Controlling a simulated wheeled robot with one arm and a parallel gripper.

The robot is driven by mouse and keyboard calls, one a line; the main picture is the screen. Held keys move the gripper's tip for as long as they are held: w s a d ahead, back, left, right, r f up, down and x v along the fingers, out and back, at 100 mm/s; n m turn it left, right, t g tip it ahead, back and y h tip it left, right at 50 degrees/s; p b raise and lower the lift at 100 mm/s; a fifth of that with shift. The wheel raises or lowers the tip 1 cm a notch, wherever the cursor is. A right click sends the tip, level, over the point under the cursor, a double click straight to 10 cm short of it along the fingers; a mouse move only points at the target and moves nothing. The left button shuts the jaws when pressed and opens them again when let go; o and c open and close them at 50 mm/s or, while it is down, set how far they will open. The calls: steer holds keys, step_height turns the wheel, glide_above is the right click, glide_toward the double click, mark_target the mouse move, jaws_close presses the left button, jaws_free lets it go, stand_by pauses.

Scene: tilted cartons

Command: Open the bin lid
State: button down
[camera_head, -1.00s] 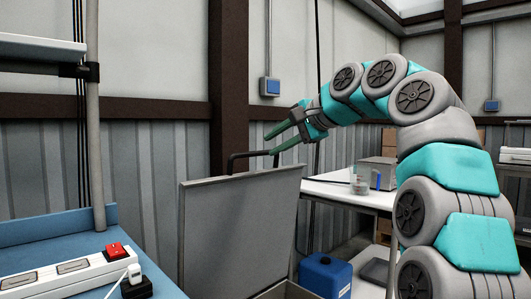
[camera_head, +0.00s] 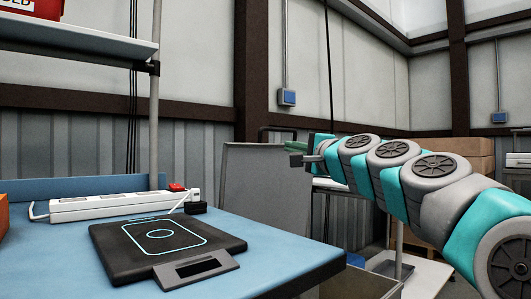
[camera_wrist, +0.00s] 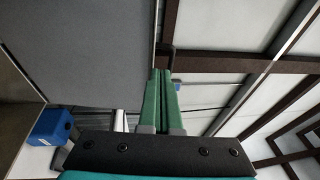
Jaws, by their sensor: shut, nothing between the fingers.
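The bin lid (camera_head: 265,190) is a flat grey panel standing up, raised from the bin, with a dark bar handle (camera_head: 277,130) at its top edge. The bin (camera_head: 350,285) shows only as a small part low in the head view, mostly hidden by the blue bench. My gripper (camera_head: 293,150) is beside the upper right of the lid, its green fingers partly hidden. In the wrist view the shut, empty fingers (camera_wrist: 161,75) lie beside the edge of the grey lid (camera_wrist: 85,45), close to the handle (camera_wrist: 166,55). I cannot tell whether they touch it.
A blue bench (camera_head: 250,245) fills the front left, with a black scale (camera_head: 160,245) and a white power strip (camera_head: 115,205). A blue container (camera_wrist: 52,127) shows in the wrist view. Cardboard boxes (camera_head: 450,155) stand at the back right.

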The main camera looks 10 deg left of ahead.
mark_target(261, 139)
steer(key=shift+p+x, duration=1.65)
steer(key=shift+x, duration=5.35)
steer(key=shift+w+d, duration=0.15)
